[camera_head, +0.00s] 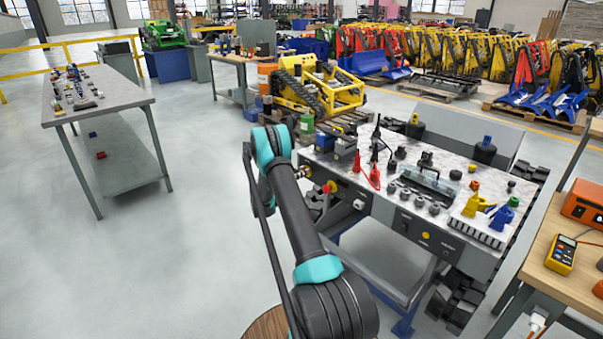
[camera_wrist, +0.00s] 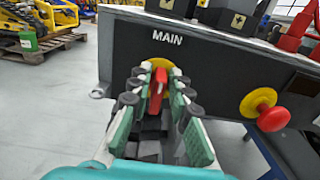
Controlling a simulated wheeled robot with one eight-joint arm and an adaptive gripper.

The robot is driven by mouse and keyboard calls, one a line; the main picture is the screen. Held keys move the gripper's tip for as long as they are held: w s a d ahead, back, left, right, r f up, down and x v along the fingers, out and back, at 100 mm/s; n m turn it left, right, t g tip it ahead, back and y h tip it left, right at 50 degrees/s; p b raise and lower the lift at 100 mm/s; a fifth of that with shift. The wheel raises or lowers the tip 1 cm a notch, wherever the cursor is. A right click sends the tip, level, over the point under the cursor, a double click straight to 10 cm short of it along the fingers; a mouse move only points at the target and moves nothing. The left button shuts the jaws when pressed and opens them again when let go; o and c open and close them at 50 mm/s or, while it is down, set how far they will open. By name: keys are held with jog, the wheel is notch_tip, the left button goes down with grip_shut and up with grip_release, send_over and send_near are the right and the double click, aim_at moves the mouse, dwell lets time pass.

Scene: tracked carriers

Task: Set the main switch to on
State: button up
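The main switch (camera_wrist: 157,88) is a red handle on a yellow round plate, below the white label MAIN on a dark panel (camera_wrist: 225,68). The handle stands close to upright, leaning slightly. My gripper (camera_wrist: 157,84) is at the panel, with one finger on each side of the red handle. The fingertips are close in on it and look shut on it; the narrow contact is partly hidden. In the head view, my arm reaches to the left end of the bench's front panel, and the gripper (camera_head: 304,172) and switch are too small there to read.
A red mushroom button (camera_wrist: 273,118) on a yellow collar sticks out right of the switch. The workbench (camera_head: 455,180) carries clamps, black knobs and red probes. A side table (camera_head: 100,98) stands at left, with open floor (camera_head: 200,230) between.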

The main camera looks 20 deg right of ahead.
grip_shut()
jog(key=shift+m, duration=0.3)
jog(key=m, duration=0.3)
jog(key=shift+s+f, duration=0.1)
jog(key=shift+s, duration=0.15)
jog(key=shift+s+d+f+m, duration=0.1)
jog(key=shift+s+f+m, duration=0.1)
jog(key=shift+m, duration=2.15)
jog(key=shift+s+d+f+m, duration=0.1)
jog(key=shift+f+m, duration=0.15)
jog(key=shift+m, duration=2.15)
jog(key=shift+s+f+m, duration=0.15)
jog(key=shift+f+m, duration=0.05)
jog(key=shift+m, duration=2.15)
jog(key=shift+o, duration=2.2)
grip_release()
